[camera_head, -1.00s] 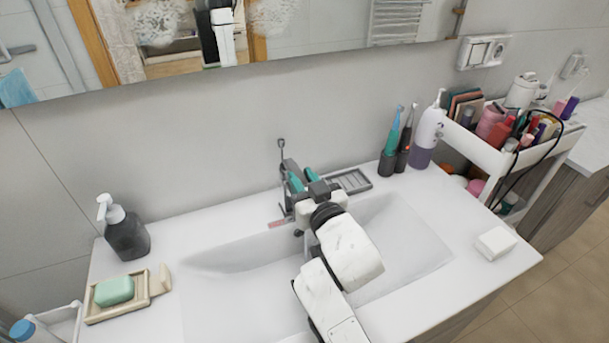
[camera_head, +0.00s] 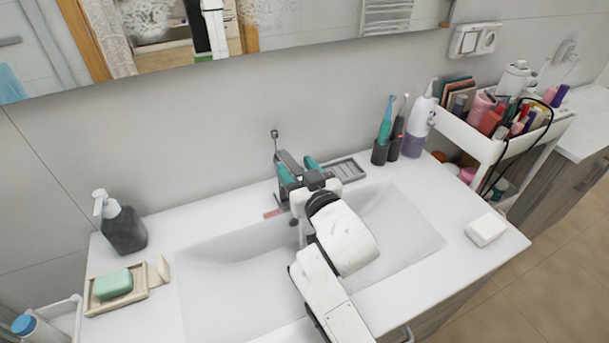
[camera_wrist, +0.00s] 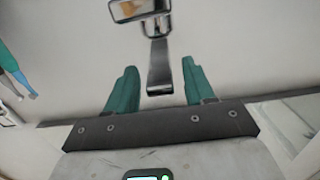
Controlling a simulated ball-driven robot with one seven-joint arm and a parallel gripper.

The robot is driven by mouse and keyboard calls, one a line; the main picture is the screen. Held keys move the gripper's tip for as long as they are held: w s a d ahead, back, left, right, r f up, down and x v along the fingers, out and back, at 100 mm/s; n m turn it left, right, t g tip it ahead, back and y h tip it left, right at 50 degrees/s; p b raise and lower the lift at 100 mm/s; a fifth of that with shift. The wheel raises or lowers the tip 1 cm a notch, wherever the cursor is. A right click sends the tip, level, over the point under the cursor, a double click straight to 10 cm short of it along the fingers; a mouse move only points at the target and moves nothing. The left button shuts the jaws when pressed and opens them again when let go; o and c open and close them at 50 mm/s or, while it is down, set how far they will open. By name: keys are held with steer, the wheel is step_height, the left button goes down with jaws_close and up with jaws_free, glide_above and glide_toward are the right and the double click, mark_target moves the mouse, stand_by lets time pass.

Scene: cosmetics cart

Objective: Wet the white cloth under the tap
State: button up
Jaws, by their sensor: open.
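The folded white cloth (camera_head: 486,229) lies like a small block on the counter right of the sink. The tap stands behind the basin, its thin lever (camera_head: 275,140) rising behind my gripper. My gripper (camera_head: 299,168) is open, with its teal fingers at the tap. In the wrist view the metal tap (camera_wrist: 158,65) shows between the two fingers (camera_wrist: 158,90), with a gap on each side. My gripper and arm hide much of the tap in the head view. I cannot tell whether water runs.
The white sink basin (camera_head: 225,290) looks empty. A dark soap dispenser (camera_head: 122,230) and a soap dish (camera_head: 135,286) with green soap stand left. Toothbrushes (camera_head: 385,135), a bottle (camera_head: 418,130) and a loaded cart (camera_head: 470,138) stand right. A mirror hangs above.

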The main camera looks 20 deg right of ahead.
steer(key=s+r+b, duration=0.1)
steer(key=s, duration=0.9)
steer(key=shift+s+b, duration=0.3)
steer(key=shift+s, duration=0.05)
